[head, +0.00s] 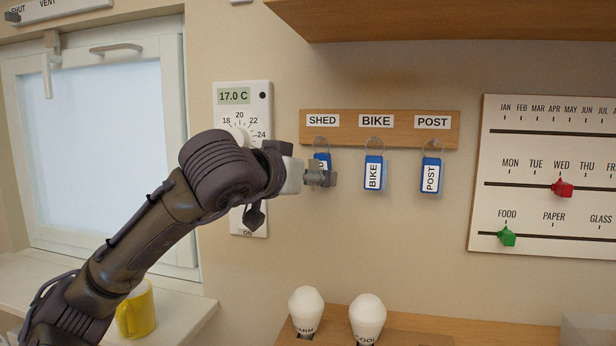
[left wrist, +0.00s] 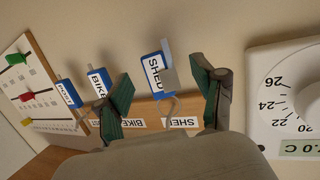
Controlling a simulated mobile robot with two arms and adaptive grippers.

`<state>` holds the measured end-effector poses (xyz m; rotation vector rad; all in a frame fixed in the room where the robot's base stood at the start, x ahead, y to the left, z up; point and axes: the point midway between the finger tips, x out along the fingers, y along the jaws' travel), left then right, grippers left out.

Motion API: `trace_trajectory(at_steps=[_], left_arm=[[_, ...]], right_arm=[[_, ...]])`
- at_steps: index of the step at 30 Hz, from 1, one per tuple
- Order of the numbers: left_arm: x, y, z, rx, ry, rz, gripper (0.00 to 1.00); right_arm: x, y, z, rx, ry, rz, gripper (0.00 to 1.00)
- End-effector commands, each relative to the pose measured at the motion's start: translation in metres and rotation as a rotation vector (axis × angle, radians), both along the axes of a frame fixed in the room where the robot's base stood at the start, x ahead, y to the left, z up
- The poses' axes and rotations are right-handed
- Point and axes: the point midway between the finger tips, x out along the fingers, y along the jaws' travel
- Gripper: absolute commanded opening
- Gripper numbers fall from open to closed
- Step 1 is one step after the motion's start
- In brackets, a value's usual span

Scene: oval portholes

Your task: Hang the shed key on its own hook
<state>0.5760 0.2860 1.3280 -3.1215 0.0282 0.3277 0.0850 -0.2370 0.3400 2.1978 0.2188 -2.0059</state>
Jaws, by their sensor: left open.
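The shed key's blue tag (head: 322,157) hangs below the SHED label on the wooden key rack (head: 346,118), with its ring at the hook there. My left gripper (head: 326,178) is in front of the tag and hides its lower part. In the left wrist view, which is turned over, the SHED tag (left wrist: 153,70) shows between the two spread fingers of my left gripper (left wrist: 161,72), with a gap on each side. A grey piece shows beside the tag. My right gripper is not in view.
The bike key (head: 373,174) and post key (head: 431,177) hang to the right on their hooks. A thermostat (head: 243,105) is on the wall at the left. A yellow mug (head: 136,310) is on the sill. A shelf (head: 450,18) juts out above.

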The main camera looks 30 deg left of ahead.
Motion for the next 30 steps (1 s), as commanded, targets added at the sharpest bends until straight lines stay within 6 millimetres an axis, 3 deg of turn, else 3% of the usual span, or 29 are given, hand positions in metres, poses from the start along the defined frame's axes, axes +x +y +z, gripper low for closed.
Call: trace_trajectory(at_steps=[8,21,30], left_arm=[[-0.011,0.000,0.003,0.001,-0.002,0.000,0.68],[-0.096,0.002,0.021,0.000,-0.004,0.001,0.68],[-0.118,0.002,0.025,0.001,0.000,0.000,0.68]], right_arm=[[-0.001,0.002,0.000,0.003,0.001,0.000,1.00],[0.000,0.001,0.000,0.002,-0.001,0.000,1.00],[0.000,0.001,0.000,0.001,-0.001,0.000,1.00]])
